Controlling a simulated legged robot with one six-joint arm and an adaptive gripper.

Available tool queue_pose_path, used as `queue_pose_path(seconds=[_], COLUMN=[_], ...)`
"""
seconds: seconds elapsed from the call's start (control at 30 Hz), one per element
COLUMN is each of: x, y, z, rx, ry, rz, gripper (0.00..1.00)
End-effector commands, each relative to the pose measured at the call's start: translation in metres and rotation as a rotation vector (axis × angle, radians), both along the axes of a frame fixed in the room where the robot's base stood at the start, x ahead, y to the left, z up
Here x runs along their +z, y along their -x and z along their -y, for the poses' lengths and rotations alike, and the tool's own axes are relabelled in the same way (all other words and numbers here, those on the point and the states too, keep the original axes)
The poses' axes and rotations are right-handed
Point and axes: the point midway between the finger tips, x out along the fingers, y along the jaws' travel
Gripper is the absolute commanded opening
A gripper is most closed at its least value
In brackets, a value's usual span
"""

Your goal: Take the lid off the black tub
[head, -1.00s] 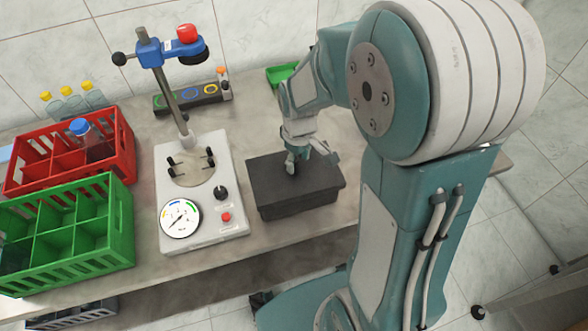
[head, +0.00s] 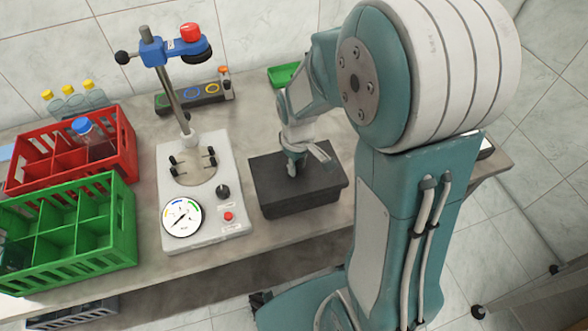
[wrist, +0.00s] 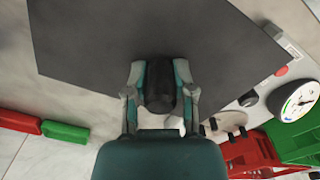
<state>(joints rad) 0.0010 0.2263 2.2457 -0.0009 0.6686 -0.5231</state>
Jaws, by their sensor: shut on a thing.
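The black tub (head: 300,203) stands on the table, right of the white machine. Its flat dark lid (head: 268,178) covers the top; it also fills the upper part of the wrist view (wrist: 90,40). My gripper (head: 292,168) is over the middle of the lid. In the wrist view my gripper (wrist: 159,85) is shut on the dark knob (wrist: 160,88) of the lid, one finger on each side. The lid appears to sit on the tub; I cannot tell of any gap between them.
A white machine (head: 205,225) with a gauge and a blue-headed post stands left of the tub. A red crate (head: 125,150) and a green crate (head: 122,225) are farther left. A small green tray (head: 283,75) lies behind my arm. Bare table lies in front of the tub.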

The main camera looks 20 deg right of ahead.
Motion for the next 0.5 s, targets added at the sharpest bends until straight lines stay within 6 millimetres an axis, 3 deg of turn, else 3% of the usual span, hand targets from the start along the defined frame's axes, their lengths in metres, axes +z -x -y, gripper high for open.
queue_pose_path(seconds=[0.5], x=[0.023], y=[0.0], z=[0.0], rx=[0.001], ry=[-0.001], rz=[0.0], gripper=[0.0])
